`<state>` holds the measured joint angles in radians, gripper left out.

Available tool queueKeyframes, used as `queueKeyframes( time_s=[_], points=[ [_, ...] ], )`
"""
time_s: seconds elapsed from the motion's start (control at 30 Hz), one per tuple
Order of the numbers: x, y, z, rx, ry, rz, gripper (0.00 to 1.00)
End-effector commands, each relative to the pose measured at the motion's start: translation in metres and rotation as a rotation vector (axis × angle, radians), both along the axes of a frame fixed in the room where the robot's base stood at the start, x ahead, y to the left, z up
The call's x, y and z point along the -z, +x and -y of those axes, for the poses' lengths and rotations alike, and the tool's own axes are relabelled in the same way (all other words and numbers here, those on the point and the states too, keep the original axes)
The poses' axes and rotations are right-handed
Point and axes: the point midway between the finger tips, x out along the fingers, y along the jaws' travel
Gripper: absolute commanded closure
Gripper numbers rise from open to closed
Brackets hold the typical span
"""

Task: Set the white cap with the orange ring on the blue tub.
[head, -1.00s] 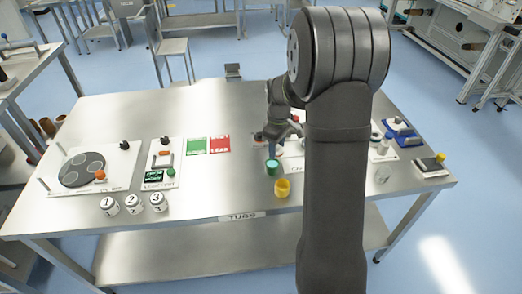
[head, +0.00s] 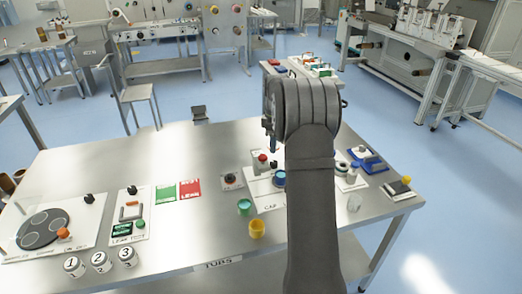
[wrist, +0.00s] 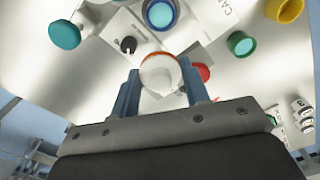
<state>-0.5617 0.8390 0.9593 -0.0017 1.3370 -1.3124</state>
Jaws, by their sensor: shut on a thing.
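In the wrist view, my gripper (wrist: 160,72) is shut on the white cap (wrist: 161,78), with one blue finger on each side. The cap's orange ring shows along its far edge. The blue tub (wrist: 160,14) lies beyond the cap in the wrist view, apart from it, with its open mouth facing the camera. In the head view, the blue tub (head: 279,179) stands on the white plate marked CAP, just left of my arm. My arm hides the cap and most of the gripper there.
A green tub (head: 244,207) and a yellow tub (head: 256,229) stand left of the CAP plate (head: 266,200). A red knob (head: 262,157) rises behind the blue tub. A blue tray (head: 372,164) is at the right. The table's middle front is clear.

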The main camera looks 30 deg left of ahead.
Motion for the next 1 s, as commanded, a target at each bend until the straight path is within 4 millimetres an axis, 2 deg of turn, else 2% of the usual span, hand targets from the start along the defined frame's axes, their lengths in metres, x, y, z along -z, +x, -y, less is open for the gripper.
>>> queueKeyframes(
  time_s=[0.1, 0.3, 0.67, 1.0],
  points=[
    [0.024, 0.005, 0.016, 0.081, -0.003, -0.003, 0.79],
    [0.049, 0.002, 0.032, 0.185, -0.001, 0.000, 0.79],
    [0.067, 0.001, 0.035, 0.207, -0.001, 0.000, 0.79],
    [0.095, 0.001, 0.035, 0.207, 0.001, 0.001, 0.79]
  ],
)
